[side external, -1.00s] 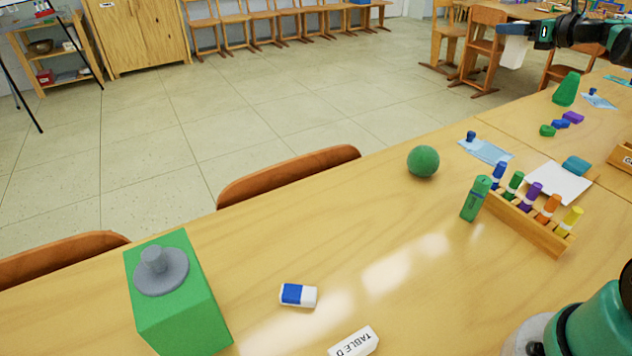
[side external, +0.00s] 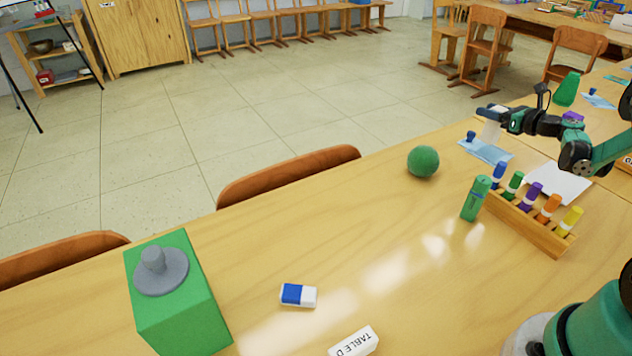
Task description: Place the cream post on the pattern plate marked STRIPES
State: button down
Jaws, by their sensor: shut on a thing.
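My gripper (side external: 492,113) is at the upper right of the side external view, above the far part of the table. It is shut on the cream post (side external: 490,131), which hangs below the jaws. The post is in front of or over a light blue sheet (side external: 489,153); I cannot tell the gap between them. No plate with a readable STRIPES mark shows in this view.
A green ball (side external: 423,161), a green glue stick (side external: 475,198) and a wooden rack of coloured markers (side external: 530,222) stand near the arm. A green block with a grey knob (side external: 178,300) and an eraser (side external: 298,295) are nearer.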

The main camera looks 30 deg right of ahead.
jog(key=shift+f, duration=1.05)
jog(key=shift+f, duration=0.1)
jog(key=shift+c, duration=2.1)
grip_release()
jog(key=shift+s, duration=0.25)
jog(key=s, duration=0.2)
jog(key=s+r, duration=0.1)
jog(key=s, duration=0.4)
jog(key=shift+r, duration=0.35)
